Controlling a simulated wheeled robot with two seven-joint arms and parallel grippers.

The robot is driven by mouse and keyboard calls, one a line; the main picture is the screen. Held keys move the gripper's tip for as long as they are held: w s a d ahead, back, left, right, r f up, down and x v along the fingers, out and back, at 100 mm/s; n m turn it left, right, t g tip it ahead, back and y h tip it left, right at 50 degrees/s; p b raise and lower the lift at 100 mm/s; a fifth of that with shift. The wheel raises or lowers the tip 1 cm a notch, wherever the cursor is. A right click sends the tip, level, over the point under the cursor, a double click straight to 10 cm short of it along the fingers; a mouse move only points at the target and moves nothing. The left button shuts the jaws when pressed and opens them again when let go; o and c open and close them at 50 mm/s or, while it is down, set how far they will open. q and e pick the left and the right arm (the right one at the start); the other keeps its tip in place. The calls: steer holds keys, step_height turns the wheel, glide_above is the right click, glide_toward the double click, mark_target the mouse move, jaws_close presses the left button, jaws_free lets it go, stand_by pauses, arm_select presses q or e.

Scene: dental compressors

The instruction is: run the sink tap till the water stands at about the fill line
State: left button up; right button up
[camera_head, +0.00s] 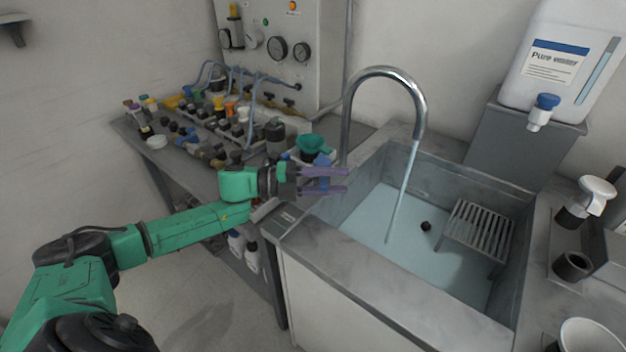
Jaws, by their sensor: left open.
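The curved metal tap (348,110) stands at the back left of the sink (350,275). A pale stream of water (404,190) runs from its spout into the basin. Pale blue water (370,215) appears to cover the basin floor, and its depth is hard to judge. I cannot make out a fill line on the walls. My left gripper (347,181) is open, its purple fingers pointing right over the sink's left rim, near the tap's base. Nothing shows between the fingers. No tap handle can be made out clearly. My right gripper is out of view.
A dark drain (426,226) and a slatted rack (480,230) show in the basin. A white water container (565,60) stands on a grey stand behind right. A crowded bench (165,165) lies to the left, with a gauge panel (290,25) behind. Cups stand on the right counter.

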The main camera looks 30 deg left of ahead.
arm_select(q)
steer(key=b+v, duration=0.1)
steer(key=v, duration=0.4)
steer(key=shift+s+a+f, duration=0.2)
steer(key=p+v, duration=0.3)
steer(key=v, duration=0.5)
steer(key=shift+a+r, duration=0.15)
steer(key=shift+r, duration=0.1)
stand_by(6.2)
